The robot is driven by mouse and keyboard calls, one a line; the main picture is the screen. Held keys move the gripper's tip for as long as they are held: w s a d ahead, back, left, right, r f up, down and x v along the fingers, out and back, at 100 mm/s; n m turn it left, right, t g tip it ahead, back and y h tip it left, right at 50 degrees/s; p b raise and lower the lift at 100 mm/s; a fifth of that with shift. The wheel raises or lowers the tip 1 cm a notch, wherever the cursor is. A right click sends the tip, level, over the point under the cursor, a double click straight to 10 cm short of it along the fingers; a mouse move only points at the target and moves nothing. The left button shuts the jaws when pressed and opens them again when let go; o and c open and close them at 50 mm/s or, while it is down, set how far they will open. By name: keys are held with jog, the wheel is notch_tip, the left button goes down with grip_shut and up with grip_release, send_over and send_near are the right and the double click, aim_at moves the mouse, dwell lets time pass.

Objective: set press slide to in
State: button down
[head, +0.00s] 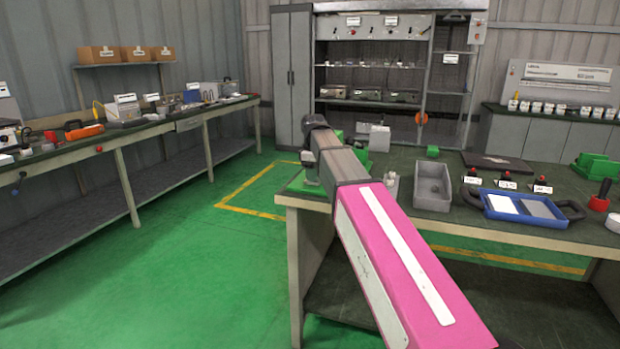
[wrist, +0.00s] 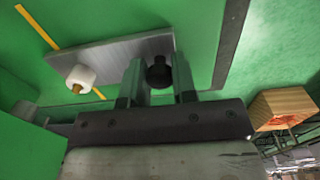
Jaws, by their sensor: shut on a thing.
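In the wrist view, a flat grey metal plate (wrist: 118,56), which looks like the press slide, lies over a green surface. A black knob (wrist: 158,74) stands near its right end and a white knob (wrist: 80,76) near its left. My gripper (wrist: 158,66) has one finger on each side of the black knob and is shut on it. In the head view, my arm reaches to the left end of the workbench and hides the gripper and the slide. Green parts (head: 355,142) show there beside my arm.
The workbench (head: 455,165) also carries a grey metal bin (head: 433,186), a blue tray (head: 523,208) and green blocks (head: 597,167). A wooden piece (wrist: 283,106) is at the right of the wrist view. The green floor left of the bench is open.

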jog(key=shift+w+d, duration=0.25)
jog(key=shift+w, duration=0.5)
jog(key=c, duration=0.9)
grip_release()
jog(key=shift+c, duration=0.2)
jog(key=shift+r, duration=0.1)
notch_tip(320, 180, up, 11)
jog(key=shift+f, duration=0.2)
